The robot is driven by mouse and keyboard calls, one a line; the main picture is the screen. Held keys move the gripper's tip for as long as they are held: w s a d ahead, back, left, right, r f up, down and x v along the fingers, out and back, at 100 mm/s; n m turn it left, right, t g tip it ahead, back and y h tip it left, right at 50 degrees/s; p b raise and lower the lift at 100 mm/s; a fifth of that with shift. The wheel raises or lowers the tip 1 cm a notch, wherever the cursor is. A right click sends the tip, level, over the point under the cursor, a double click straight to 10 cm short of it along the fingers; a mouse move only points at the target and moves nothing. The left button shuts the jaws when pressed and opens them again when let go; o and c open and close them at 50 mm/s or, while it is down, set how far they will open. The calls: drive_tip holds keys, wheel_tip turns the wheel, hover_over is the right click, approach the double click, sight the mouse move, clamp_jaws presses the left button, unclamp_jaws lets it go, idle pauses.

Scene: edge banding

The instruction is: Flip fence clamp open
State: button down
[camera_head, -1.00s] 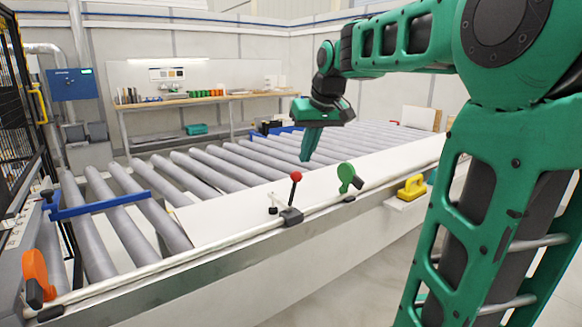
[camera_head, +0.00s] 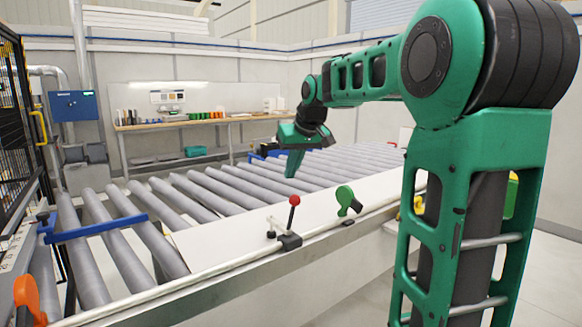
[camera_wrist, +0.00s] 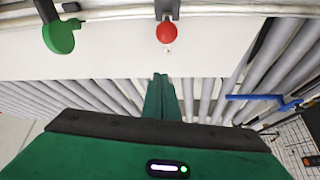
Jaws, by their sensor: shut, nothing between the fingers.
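The fence clamp stands at the front rail in the head view: a dark base (camera_head: 289,241) with a thin upright lever topped by a red knob (camera_head: 294,200). A small dark-tipped pad on a short arm reaches from it over the white panel (camera_head: 222,240). In the wrist view the red knob (camera_wrist: 167,32) is at the top centre, beyond my fingertips. My gripper (camera_head: 291,176) points down above the panel, behind the knob, apart from it. In the wrist view my gripper (camera_wrist: 160,76) has its fingers together and empty.
A green paddle-shaped handle (camera_head: 345,197) stands on the rail right of the clamp. An orange handle (camera_head: 27,294) is at the near left, and a blue bar (camera_head: 95,230) crosses the grey rollers (camera_head: 165,250). The panel around the clamp is otherwise clear.

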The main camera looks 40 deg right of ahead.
drive_tip(key=shift+s+a+f, duration=0.1)
drive_tip(key=shift+s+f, duration=0.1)
drive_tip(key=shift+f, duration=0.65)
drive_tip(key=shift+s+a+f, duration=0.1)
drive_tip(key=shift+s+f, duration=0.15)
drive_tip(key=shift+f, duration=0.65)
drive_tip(key=shift+s+a+f, duration=0.1)
drive_tip(key=shift+s+f, duration=0.1)
drive_tip(key=shift+f, duration=0.65)
drive_tip(key=shift+d, duration=0.15)
